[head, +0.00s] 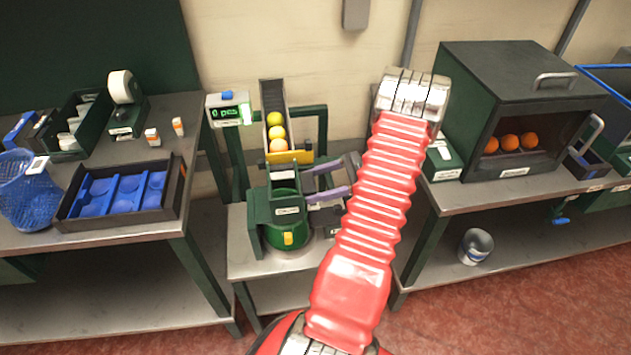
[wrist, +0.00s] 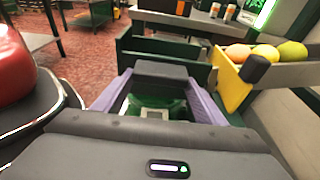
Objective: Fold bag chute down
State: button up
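The bag chute seems to be part of the dark green unit (head: 275,207) on the low stand in the middle of the head view; its hinge and exact fold are hard to make out. A round green part with a yellow tab (head: 288,238) sits below it. My gripper (head: 307,184) is at the unit's right side, with its two purple fingers apart. In the wrist view, a dark grey block (wrist: 160,70) lies between the fingertips, with green parts beyond and below. I cannot tell whether the fingers touch the block.
A sloped channel (head: 264,98) holds yellow and orange fruit behind a yellow gate (head: 290,157). A counter display (head: 230,110) stands left of it. A blue tray (head: 120,190) is on the left table. A dark cabinet (head: 500,100) with oranges stands on the right table.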

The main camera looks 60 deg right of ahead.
jog(key=o, duration=0.4)
jog(key=shift+r, duration=0.1)
jog(key=shift+c, duration=0.2)
jog(key=v, duration=1.3)
jog(key=shift+s+d, duration=0.2)
jog(key=shift+s, duration=0.1)
jog(key=shift+r, duration=0.15)
